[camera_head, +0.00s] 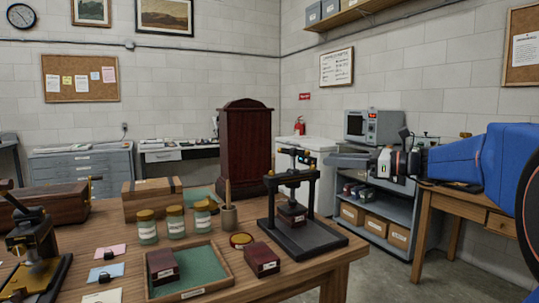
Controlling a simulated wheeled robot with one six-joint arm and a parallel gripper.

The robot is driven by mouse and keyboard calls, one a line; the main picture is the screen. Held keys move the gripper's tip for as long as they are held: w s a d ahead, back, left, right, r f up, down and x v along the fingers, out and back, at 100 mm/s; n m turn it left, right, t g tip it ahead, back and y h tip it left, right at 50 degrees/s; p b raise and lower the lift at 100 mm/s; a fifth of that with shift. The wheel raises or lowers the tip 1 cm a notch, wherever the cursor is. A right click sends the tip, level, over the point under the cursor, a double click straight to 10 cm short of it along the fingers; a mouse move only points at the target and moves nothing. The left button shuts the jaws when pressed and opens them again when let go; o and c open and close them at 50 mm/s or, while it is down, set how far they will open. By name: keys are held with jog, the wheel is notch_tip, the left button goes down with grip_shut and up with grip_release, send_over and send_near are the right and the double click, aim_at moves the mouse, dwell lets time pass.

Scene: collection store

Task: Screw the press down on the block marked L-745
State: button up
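A black screw press (268,203) stands on its dark base near the right end of the wooden table. Its screw and cross handle (292,152) rise above the top beam. A dark red block (291,215) sits on the base under the beam. A pale label shows on it, too small to read, so I cannot tell whether it is L-745. I cannot make out whether the press plate touches the block. My gripper (340,160) reaches in from the right, level with the screw top and just right of the handle. Whether its fingers are open or touch the handle is unclear.
A green-lined tray (205,262) holds one dark red block (163,267); another block (262,259) lies right of it, beside a round tin (241,240). Several jars (175,222) and a mortar (228,218) stand behind. A brass-based device (35,250) is at left.

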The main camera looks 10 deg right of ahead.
aim_at(290, 151)
jog(key=shift+m+t, duration=0.3)
jog(key=x, duration=1.1)
jog(key=r+x, duration=0.1)
jog(key=x, duration=0.4)
jog(key=shift+w+a, duration=0.1)
jog(key=shift+w, duration=0.4)
grip_shut()
